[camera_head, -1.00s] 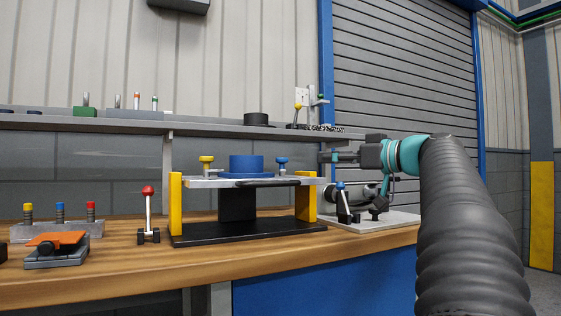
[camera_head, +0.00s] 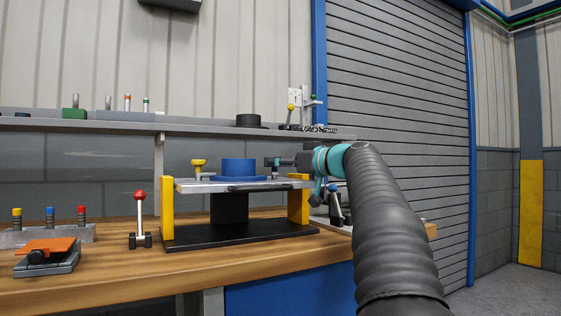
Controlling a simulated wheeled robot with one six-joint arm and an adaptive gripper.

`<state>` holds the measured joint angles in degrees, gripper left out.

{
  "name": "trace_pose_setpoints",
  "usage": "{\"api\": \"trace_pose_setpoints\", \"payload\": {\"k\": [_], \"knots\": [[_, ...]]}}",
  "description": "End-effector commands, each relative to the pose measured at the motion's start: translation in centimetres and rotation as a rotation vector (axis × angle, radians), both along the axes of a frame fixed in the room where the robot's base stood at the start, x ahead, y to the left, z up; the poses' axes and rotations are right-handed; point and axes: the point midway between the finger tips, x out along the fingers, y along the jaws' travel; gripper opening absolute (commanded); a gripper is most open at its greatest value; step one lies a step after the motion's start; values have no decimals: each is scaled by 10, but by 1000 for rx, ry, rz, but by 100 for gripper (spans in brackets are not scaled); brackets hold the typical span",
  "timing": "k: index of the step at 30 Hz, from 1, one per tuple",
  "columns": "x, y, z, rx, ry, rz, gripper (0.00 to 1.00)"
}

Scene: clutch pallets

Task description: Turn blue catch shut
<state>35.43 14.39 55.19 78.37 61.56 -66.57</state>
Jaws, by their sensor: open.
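A yellow catch (camera_head: 198,167) stands at the plate's left end. The blue catch (camera_head: 274,175) stands at its right end; my fingers cover most of its top, and only a little of its post shows. My gripper (camera_head: 272,162) is open and reaches in from the right at the height of the blue catch's handle. I cannot tell whether the fingers touch it.
A red-knobbed lever (camera_head: 139,200) stands left of the fixture. A block with coloured pegs (camera_head: 48,234) and an orange-topped device (camera_head: 47,250) are at the far left. A blue-knobbed lever (camera_head: 335,200) stands right of the fixture, below my arm. A shelf (camera_head: 100,127) runs behind.

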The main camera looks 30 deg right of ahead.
Motion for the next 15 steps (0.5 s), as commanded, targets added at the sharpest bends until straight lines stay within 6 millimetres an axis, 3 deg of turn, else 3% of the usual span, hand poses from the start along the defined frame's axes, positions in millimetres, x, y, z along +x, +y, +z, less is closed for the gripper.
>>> {"api": "trace_pose_setpoints", "payload": {"k": [8, 15], "knots": [[1, 0, 0, -1, 0, -1, 58], [1, 0, 0, -1, 0, -1, 0]]}}
